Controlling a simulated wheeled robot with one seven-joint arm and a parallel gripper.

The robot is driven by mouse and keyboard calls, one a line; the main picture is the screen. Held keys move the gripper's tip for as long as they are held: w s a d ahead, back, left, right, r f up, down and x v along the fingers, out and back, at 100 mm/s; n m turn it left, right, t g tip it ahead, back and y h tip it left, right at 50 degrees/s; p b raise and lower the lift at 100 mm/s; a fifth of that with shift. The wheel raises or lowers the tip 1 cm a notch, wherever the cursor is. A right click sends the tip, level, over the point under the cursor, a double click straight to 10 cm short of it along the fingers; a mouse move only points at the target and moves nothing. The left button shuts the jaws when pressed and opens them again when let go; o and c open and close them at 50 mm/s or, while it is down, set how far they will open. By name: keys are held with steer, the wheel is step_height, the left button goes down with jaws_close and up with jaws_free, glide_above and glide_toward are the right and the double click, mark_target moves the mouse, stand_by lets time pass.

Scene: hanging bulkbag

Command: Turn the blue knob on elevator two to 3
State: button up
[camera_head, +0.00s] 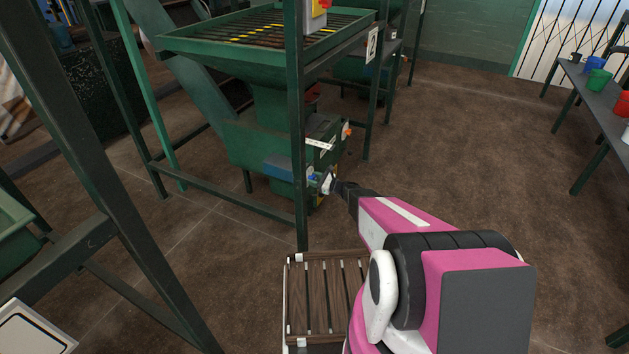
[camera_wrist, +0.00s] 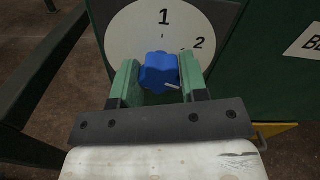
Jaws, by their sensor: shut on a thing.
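The blue knob (camera_wrist: 158,72) sits at the middle of a round white dial (camera_wrist: 125,32) in the wrist view. The numbers 1, at the top, and 2, at the upper right, show on the dial; its lower part is hidden by my gripper. My gripper (camera_wrist: 160,80) has its two green fingers on either side of the knob and is shut on it. A white pointer mark on the knob points to the lower right.
A green frame post (camera_head: 299,120) stands just left of my gripper. A slatted wooden pallet (camera_head: 325,290) lies below my arm. A table (camera_head: 600,95) with coloured cups stands at the right. The floor between is clear.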

steer(key=shift+m, duration=0.9)
steer(key=o, duration=0.9)
steer(key=v, duration=1.1)
